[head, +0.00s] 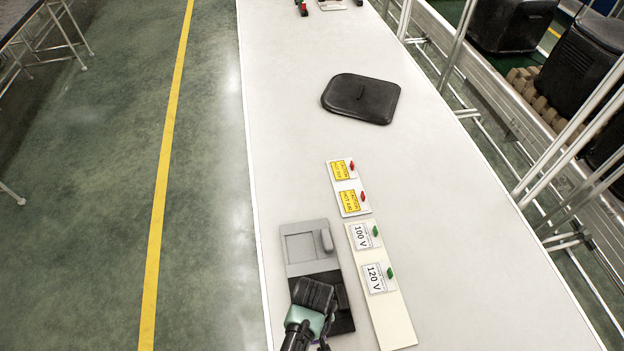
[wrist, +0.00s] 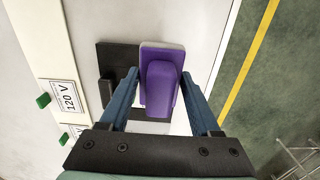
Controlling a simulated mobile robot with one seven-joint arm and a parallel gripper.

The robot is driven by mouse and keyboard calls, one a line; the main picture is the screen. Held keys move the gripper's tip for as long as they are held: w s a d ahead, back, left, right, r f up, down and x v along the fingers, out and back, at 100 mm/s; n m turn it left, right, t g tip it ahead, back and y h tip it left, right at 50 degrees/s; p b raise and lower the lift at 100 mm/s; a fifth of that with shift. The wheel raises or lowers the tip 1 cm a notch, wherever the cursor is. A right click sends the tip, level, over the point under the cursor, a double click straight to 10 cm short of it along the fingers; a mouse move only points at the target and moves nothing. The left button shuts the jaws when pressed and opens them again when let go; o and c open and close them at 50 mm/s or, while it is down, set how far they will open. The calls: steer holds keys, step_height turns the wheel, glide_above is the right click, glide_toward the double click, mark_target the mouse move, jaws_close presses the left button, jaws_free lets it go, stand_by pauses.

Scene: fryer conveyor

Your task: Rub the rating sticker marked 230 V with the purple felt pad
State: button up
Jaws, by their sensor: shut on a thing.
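The purple felt pad (wrist: 161,56) is in the wrist view, its raised grip between the two blue fingers of my gripper (wrist: 161,78). My gripper is shut on that grip. The pad is over the black part of a grey-and-black tray (head: 307,241); I cannot tell whether it touches it. In the head view my gripper (head: 315,292) hides the pad. A cream strip (head: 393,325) right of the tray carries stickers marked 100 V (head: 362,237) and 120 V (head: 376,278), each beside a green tab. No sticker reading 230 V is visible.
Beyond the cream strip lies a shorter pale strip (head: 352,183) with two yellow labels and red tabs. A black lid-like plate (head: 361,98) lies farther up the white surface (head: 285,110). Metal rails (head: 560,130) run along the right. The surface is clear between these things.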

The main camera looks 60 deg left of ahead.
steer(key=shift+r+p, duration=0.9)
steer(key=shift+r, duration=0.45)
